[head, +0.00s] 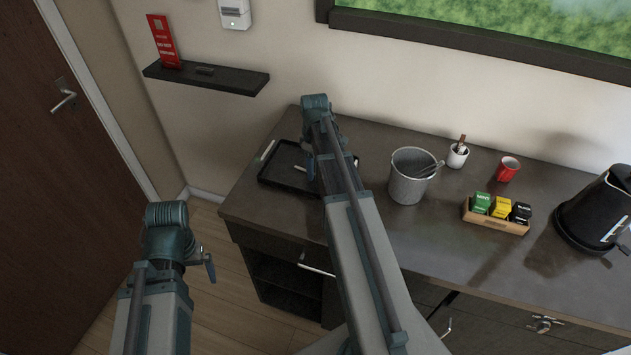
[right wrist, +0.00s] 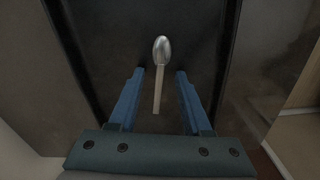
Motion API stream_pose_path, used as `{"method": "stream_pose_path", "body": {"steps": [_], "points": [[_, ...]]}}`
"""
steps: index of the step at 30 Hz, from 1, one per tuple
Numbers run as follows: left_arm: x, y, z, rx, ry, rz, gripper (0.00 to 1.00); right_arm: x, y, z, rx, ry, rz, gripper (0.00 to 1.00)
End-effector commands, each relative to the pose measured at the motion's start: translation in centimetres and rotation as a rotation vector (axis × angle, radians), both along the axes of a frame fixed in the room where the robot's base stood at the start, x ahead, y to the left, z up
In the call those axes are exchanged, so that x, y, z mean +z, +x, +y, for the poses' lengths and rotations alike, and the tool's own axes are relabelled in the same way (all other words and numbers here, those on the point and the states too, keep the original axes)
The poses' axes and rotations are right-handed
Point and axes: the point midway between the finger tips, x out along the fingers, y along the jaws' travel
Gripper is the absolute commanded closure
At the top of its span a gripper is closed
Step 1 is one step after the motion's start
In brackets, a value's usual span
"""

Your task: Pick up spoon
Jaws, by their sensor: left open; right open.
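The spoon (right wrist: 161,52) has a silver bowl and a pale, straight handle. In the right wrist view it lies on the dark tray (right wrist: 110,30), bowl pointing away from me. My right gripper (right wrist: 160,73) is open, with one blue finger on each side of the spoon and visible gaps between. In the head view my right gripper (head: 310,170) is over the black tray (head: 272,181) at the counter's left end, and my arm hides part of the tray. My left gripper (head: 210,268) is off the counter to the left, before the floor.
A grey bucket (head: 408,186) with tongs stands right of my right arm. Farther right are a white cup (head: 457,158), a red cup (head: 508,169), a wooden box of packets (head: 490,220) and a black kettle (head: 590,215). A wall shelf (head: 215,80) hangs at upper left.

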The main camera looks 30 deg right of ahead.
Motion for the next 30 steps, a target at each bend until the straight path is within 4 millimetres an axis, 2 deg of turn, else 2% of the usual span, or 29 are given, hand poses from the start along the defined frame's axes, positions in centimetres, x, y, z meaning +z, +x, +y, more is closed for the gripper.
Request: {"method": "stream_pose_path", "body": {"steps": [1, 18, 20, 26, 27, 30], "points": [[-0.55, 0.00, 0.00, 0.000, 0.000, 0.000, 0.00, -0.55, 0.00, -0.02, 0.000, 0.000, 0.000, 0.51], [-0.61, 0.00, 0.00, 0.000, 0.000, 0.000, 0.00, -0.61, -0.01, -0.03, 0.000, 0.000, 0.000, 0.51], [-0.53, 0.00, 0.00, 0.000, 0.000, 0.000, 0.00, -0.54, -0.01, -0.03, 0.000, 0.000, 0.000, 0.60], [-0.54, 0.00, 0.00, 0.000, 0.000, 0.000, 0.00, -0.54, 0.00, -0.04, 0.000, 0.000, 0.000, 0.96], [-0.54, 0.00, 0.00, 0.000, 0.000, 0.000, 0.00, -0.54, -0.01, -0.03, 0.000, 0.000, 0.000, 1.00], [-0.54, 0.00, 0.00, 0.000, 0.000, 0.000, 0.00, -0.54, 0.01, -0.03, 0.000, 0.000, 0.000, 1.00]]}}
